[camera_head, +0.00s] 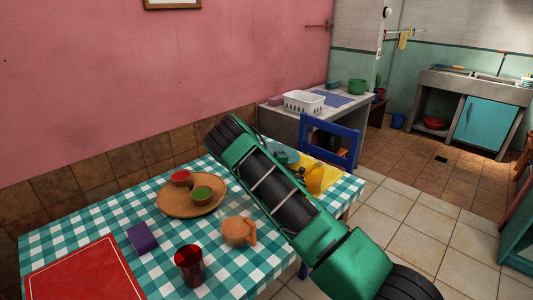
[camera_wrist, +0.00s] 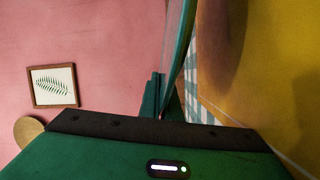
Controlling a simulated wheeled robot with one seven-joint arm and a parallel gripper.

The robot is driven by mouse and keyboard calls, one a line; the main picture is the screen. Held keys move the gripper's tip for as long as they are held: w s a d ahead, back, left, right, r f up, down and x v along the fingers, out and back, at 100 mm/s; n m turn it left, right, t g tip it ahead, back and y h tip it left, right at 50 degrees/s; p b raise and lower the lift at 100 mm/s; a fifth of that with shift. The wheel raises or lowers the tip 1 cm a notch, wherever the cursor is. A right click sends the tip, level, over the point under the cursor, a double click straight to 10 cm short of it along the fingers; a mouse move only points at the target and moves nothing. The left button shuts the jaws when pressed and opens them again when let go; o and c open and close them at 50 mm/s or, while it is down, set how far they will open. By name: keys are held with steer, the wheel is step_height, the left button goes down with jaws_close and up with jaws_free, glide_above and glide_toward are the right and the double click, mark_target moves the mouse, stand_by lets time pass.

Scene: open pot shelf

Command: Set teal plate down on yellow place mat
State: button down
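The teal plate (camera_head: 287,157) shows partly behind my arm in the head view, at the far right end of the table. In the wrist view the plate (camera_wrist: 180,45) is seen nearly edge-on. My gripper (camera_wrist: 163,100) is shut on its rim. The yellow place mat (camera_wrist: 275,70) fills the right of the wrist view, with a dark shadow on it. The plate appears apart from the mat, over it. In the head view the mat (camera_head: 331,181) is partly covered by my arm, and my fingers are hidden.
An orange jug-like item (camera_head: 315,179) shows at the mat, beside my arm. The checked table (camera_head: 90,227) also holds a wooden board (camera_head: 172,206) with small bowls, an orange mug (camera_head: 236,232), a dark red cup (camera_head: 189,265), a purple block (camera_head: 142,238) and a red mat (camera_head: 85,275). A blue chair (camera_head: 331,128) stands behind.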

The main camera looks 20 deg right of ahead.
steer(key=c, duration=1.9)
jaws_free()
steer(key=f, duration=0.1)
steer(key=s+f, duration=0.1)
steer(key=f, duration=0.1)
steer(key=shift+d+g, duration=0.15)
steer(key=shift+g, duration=0.15)
steer(key=shift+w+r, duration=0.1)
steer(key=shift+r, duration=0.05)
steer(key=shift+w+r, duration=0.2)
steer(key=shift+r, duration=0.4)
steer(key=shift+w+r, duration=0.85)
steer(key=shift+s+a+r, duration=0.1)
steer(key=shift+a+r, duration=0.1)
steer(key=shift+r, duration=0.95)
steer(key=s+a+r, duration=0.1)
steer(key=a+r, duration=0.1)
steer(key=a, duration=0.1)
steer(key=s+a+r, duration=0.2)
steer(key=a+r, duration=0.1)
steer(key=a, duration=0.1)
steer(key=s+a+r, duration=0.2)
steer(key=a+r, duration=0.1)
steer(key=shift+a+r, duration=0.2)
steer(key=shift+a, duration=0.2)
